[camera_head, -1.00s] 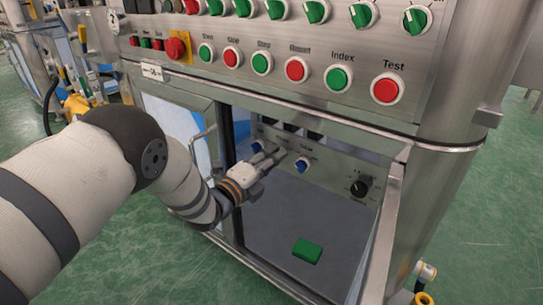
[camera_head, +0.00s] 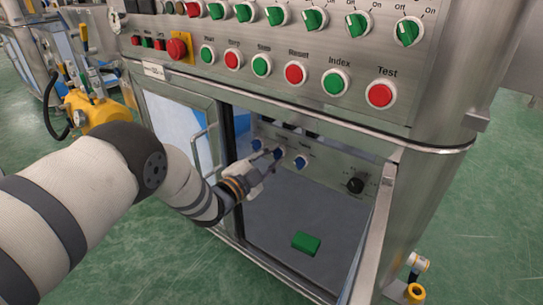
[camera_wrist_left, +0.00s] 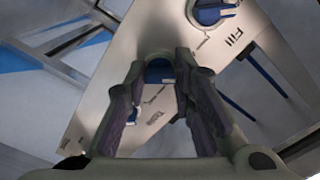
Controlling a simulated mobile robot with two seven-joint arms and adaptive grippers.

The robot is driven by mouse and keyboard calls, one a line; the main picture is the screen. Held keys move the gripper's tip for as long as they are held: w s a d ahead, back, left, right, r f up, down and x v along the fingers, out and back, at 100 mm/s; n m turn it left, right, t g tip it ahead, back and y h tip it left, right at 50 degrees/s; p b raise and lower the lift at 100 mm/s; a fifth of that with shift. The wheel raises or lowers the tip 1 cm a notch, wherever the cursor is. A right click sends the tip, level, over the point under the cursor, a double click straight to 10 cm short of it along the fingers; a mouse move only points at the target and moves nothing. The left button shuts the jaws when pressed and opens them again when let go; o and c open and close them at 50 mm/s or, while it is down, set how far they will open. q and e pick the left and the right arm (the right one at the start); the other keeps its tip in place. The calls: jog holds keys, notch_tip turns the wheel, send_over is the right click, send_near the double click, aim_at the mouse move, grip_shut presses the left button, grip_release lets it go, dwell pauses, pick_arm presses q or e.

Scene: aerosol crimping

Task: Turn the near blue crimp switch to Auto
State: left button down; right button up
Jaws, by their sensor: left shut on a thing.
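Three blue switches sit in a row on the metal panel inside the open cabinet: one at the left (camera_head: 256,145), a middle one (camera_head: 277,153) and a right one (camera_head: 300,162). My left gripper (camera_head: 272,160) is at the middle switch. In the left wrist view its fingers (camera_wrist_left: 157,75) stand on either side of a blue switch (camera_wrist_left: 158,72), shut on it and hiding part of it. Another blue switch, by the label "Fill" (camera_wrist_left: 210,12), shows at the top. The setting of the held switch cannot be read. My right gripper is out of view.
A black knob (camera_head: 356,185) is on the same panel, to the right. A green block (camera_head: 306,243) lies on the cabinet floor. Above is a console with red and green buttons (camera_head: 380,94). The cabinet's open door (camera_head: 372,240) stands at the right.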

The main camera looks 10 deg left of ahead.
pick_arm(q)
jog(key=shift+d+n, duration=0.1)
jog(key=shift+n, duration=0.9)
jog(key=c, duration=1.4)
grip_release()
jog(key=shift+o, duration=0.2)
jog(key=shift+s, duration=0.1)
jog(key=v, duration=1.2)
